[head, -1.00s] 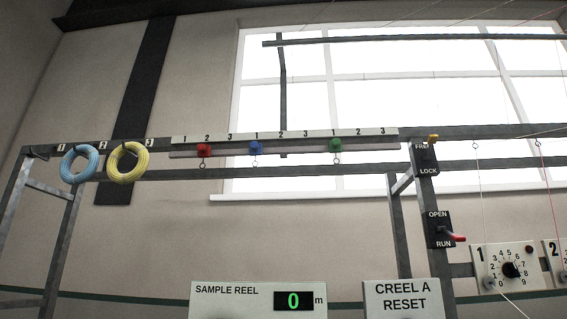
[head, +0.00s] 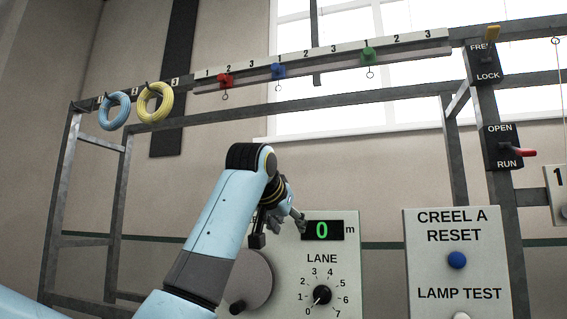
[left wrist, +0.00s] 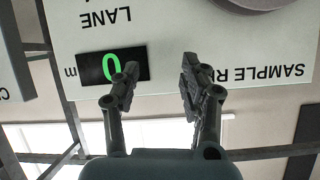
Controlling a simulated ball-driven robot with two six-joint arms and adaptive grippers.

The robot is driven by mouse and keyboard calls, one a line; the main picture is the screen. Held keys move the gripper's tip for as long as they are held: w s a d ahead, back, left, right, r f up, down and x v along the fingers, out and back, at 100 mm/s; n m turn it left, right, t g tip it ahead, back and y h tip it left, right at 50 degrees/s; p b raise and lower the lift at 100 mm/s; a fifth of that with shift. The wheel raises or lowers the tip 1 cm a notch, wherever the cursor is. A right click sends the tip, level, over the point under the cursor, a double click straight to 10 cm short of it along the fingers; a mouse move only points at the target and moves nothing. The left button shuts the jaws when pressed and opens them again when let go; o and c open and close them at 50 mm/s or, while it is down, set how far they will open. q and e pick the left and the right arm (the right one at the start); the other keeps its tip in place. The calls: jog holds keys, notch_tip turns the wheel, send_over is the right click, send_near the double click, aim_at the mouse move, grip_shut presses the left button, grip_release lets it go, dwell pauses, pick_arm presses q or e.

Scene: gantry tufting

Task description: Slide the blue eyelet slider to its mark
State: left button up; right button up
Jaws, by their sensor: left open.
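The blue eyelet slider (head: 278,71) sits on the rail (head: 330,68) below the numbered strip, under the middle group's 1, with a small ring hanging beneath. The red slider (head: 225,81) is to its left and the green slider (head: 369,55) to its right on the same rail. My left gripper (head: 278,230) is open and empty, well below the rail in the picture, in front of the sample reel panel. In the left wrist view its two fingers (left wrist: 160,75) stand apart before that panel; no slider shows there. My right gripper is not in view.
The sample reel panel (head: 345,256) with its dial and the Creel A reset panel (head: 430,275) stand low in front. Blue (head: 115,110) and yellow (head: 154,102) coils hang at left. A post at right carries the Free/Lock (head: 484,62) and Open/Run (head: 503,147) switches.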

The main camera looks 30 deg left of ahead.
pick_arm(q)
notch_tip(320, 180, up, 23)
jog(key=a+n+t, duration=0.1)
jog(key=a+t, duration=0.1)
jog(key=t, duration=0.1)
jog(key=n+t+y+p, duration=0.1)
jog(key=t+p, duration=0.1)
jog(key=p, duration=0.5)
send_near(274, 68)
jog(key=x, duration=0.9)
jog(key=shift+w, duration=0.4)
jog(key=shift+w+a+f, duration=0.1)
jog(key=shift+w, duration=0.35)
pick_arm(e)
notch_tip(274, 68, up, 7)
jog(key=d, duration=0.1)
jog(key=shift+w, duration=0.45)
pick_arm(q)
jog(key=shift+c, duration=0.2)
grip_shut()
